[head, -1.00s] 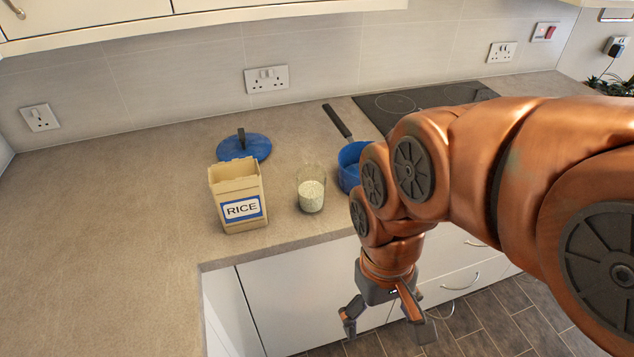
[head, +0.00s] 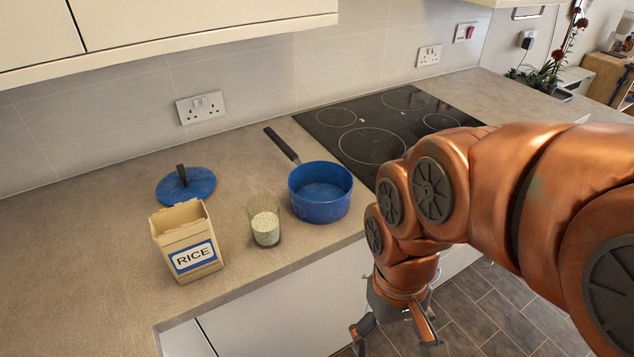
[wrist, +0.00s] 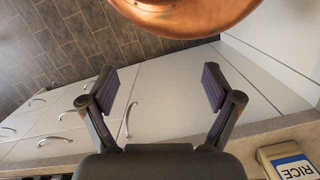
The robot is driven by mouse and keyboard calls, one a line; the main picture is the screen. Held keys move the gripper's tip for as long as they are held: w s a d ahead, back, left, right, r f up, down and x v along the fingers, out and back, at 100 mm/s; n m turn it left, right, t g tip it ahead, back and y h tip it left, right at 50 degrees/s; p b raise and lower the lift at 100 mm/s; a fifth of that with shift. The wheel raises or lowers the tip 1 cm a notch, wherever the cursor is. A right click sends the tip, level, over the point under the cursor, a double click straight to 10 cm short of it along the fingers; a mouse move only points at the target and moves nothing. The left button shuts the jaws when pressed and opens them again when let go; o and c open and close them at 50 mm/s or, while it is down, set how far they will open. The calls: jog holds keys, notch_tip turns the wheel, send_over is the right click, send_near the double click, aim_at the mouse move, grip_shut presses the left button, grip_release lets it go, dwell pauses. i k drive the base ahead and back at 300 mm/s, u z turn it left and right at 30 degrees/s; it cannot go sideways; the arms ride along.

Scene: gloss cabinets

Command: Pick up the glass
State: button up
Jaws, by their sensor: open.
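The glass (head: 265,228) stands upright on the counter in the head view, clear-walled and partly filled with white grains that look like rice. It stands between the rice box and the blue pan. My gripper (head: 396,340) hangs in front of the counter edge, below and to the right of the glass, and touches nothing there. In the wrist view my gripper (wrist: 162,90) shows its two dark fingers spread apart with nothing between them. The glass is not visible in the wrist view.
An open rice box (head: 186,242) stands left of the glass and also shows in the wrist view (wrist: 290,162). A blue pan (head: 320,192) stands right of it, handle pointing back. A blue lid (head: 186,186) lies behind the box. The hob (head: 375,130) is behind right. The left counter is clear.

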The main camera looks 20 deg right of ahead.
aim_at(263, 211)
jog(key=u, duration=2.15)
jog(key=k, duration=0.95)
jog(key=u, duration=0.2)
